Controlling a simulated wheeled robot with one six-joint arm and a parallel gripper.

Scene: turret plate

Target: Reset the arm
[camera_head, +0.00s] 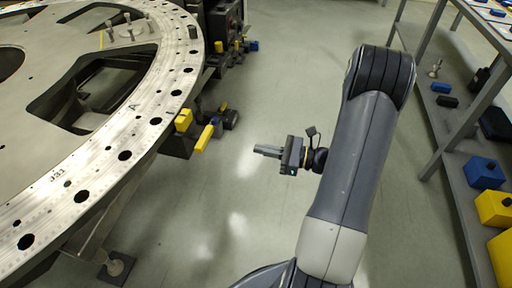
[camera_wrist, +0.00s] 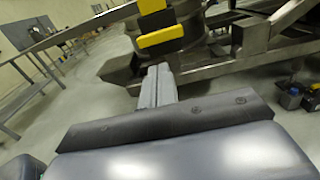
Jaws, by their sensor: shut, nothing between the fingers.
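My gripper (camera_head: 258,150) is at the middle of the head view, at the end of my grey arm, pointing left. Its fingers are together with nothing between them. It hangs over open floor, apart from the turret plate (camera_head: 92,160) on the left. In the wrist view my gripper (camera_wrist: 158,72) shows its closed fingers pointing up the picture, toward a yellow and black block (camera_wrist: 160,37) by the plate's metal frame (camera_wrist: 262,62). I cannot tell the exact gap there.
Yellow and black parts (camera_head: 203,138) sit under the turret plate's edge. A grey shelf rack (camera_head: 450,165) with blue boxes (camera_head: 485,172) and yellow boxes (camera_head: 494,208) stands on the right. The floor (camera_head: 235,215) between plate and rack is clear apart from my arm.

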